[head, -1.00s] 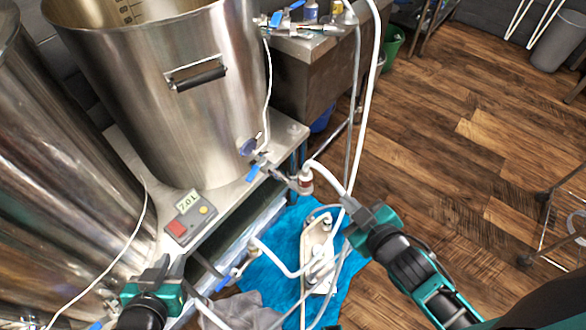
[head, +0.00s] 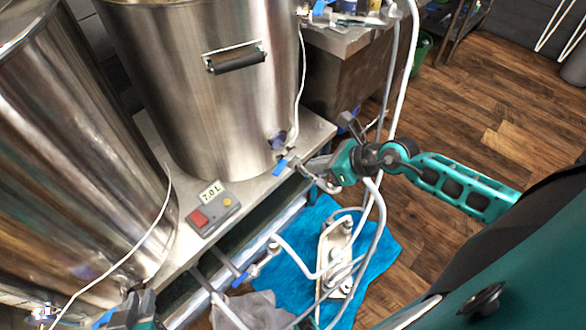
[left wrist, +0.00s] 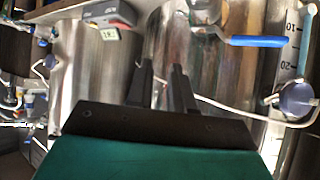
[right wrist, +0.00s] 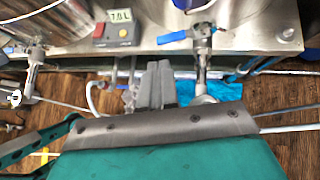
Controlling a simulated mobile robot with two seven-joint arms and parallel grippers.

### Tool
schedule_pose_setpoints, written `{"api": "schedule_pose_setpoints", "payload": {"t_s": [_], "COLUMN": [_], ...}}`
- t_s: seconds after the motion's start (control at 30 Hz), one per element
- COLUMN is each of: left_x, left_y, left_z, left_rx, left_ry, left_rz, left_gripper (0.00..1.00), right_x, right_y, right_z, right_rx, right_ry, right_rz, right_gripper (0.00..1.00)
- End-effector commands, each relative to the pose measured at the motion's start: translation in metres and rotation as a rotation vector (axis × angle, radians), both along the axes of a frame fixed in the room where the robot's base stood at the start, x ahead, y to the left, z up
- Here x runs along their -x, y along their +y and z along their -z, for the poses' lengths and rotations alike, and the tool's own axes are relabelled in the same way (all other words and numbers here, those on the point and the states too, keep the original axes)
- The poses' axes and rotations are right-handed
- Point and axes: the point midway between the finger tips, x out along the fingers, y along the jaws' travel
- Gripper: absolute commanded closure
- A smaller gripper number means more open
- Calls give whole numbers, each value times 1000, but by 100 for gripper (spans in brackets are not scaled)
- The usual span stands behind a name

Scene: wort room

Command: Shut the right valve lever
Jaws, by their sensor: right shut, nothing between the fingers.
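The right valve lever (head: 280,168) has a blue handle and sits low on the front of the right kettle (head: 190,90). In the right wrist view the blue handle (right wrist: 172,37) points left from the valve (right wrist: 203,45), roughly across the outlet pipe. My right gripper (head: 318,163) is beside the valve and its hose fitting, to the right of the handle. Its fingers (right wrist: 159,65) are shut and empty, appearing below the handle in the wrist view. My left gripper (head: 138,298) is low at the left; its fingers (left wrist: 162,66) are slightly apart and empty.
A controller reading 7.0 L (head: 212,208) sits on the metal bench (head: 315,130). Hoses run around a pump plate (head: 335,245) on a blue cloth (head: 372,255). Another blue lever (left wrist: 255,41) shows in the left wrist view.

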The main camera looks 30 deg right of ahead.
Motion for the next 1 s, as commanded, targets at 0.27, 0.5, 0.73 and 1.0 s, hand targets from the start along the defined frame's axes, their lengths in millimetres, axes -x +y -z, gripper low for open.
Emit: {"api": "schedule_pose_setpoints", "payload": {"t_s": [0.27,0.5,0.73,1.0], "left_x": [0,-4,-7,-8], "left_y": [0,-2,-7,-9], "left_z": [5,10,12,8], "left_rx": [1,7,15,19], "left_ry": [0,-4,-5,-9], "left_rz": [-1,2,10,12], "left_gripper": [79,79,79,79], "right_x": [-12,-40,-59,-65], "right_y": [-6,13,25,29], "right_z": [16,47,67,71], "right_rx": [99,95,96,96], "right_ry": [-10,-10,-10,-9], "right_rz": [-36,-34,-35,-36], "right_gripper": [100,100,100,100]}}
